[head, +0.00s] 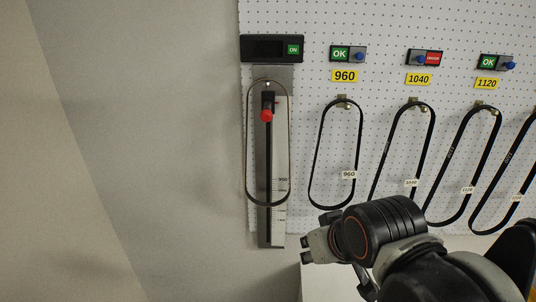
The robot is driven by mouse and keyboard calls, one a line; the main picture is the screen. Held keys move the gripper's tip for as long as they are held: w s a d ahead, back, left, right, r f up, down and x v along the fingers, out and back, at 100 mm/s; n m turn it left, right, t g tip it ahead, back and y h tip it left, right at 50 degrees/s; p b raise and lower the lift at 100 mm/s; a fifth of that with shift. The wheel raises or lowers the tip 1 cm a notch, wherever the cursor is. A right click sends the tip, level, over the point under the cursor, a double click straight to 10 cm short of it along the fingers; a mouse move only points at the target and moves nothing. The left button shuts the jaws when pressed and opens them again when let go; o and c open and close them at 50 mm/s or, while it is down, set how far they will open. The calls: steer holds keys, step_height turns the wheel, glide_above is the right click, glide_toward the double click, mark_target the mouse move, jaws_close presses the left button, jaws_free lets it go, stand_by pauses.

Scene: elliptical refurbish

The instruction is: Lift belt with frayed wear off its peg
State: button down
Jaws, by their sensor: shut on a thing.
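Several black loop belts hang on the pegboard. One belt (289,150) loops around the slotted gauge at the left and looks thinner and browner. The belt labelled 960 (310,175) hangs from its peg (343,99). The belt under the 1040 plate (380,160) and the belt under the 1120 plate (447,165) hang to its right. Frayed wear is too small to make out on any belt. My gripper (306,250) is low in front of the board, below the 960 belt and apart from it. It is shut, but what lies between its fingers cannot be made out.
The gauge (278,235) has a red knob (266,115) and a display (270,48) with a green ON mark. Small status boxes sit above the pegs; the 1040 box (424,57) shows red. A white surface (320,285) lies below my gripper. Bare wall is at left.

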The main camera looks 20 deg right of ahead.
steer(key=c, duration=1.7)
jaws_free()
steer(key=shift+w, duration=0.1)
steer(key=w+d+r+n+t+h+b, duration=0.1)
steer(key=w+d+n+t+h+b, duration=0.2)
steer(key=w+n, duration=0.45)
steer(key=w+d+r+n+t+h, duration=0.1)
steer(key=w+d+r+n+h, duration=0.2)
steer(key=w+n, duration=0.4)
steer(key=w+a+r+n+t+b, duration=0.1)
steer(key=w+a+n+t, duration=0.2)
steer(key=n, duration=0.6)
steer(key=w+a+r+n+t+b, duration=0.1)
steer(key=w+n+t, duration=0.3)
steer(key=n, duration=0.6)
steer(key=shift+g, duration=0.5)
steer(key=shift+f+p+x, duration=0.1)
steer(key=shift+p+x, duration=0.35)
steer(key=shift+x, duration=3.1)
steer(key=shift+f+p+x, duration=0.15)
steer(key=shift+p+x, duration=0.25)
steer(key=shift+x, duration=3.2)
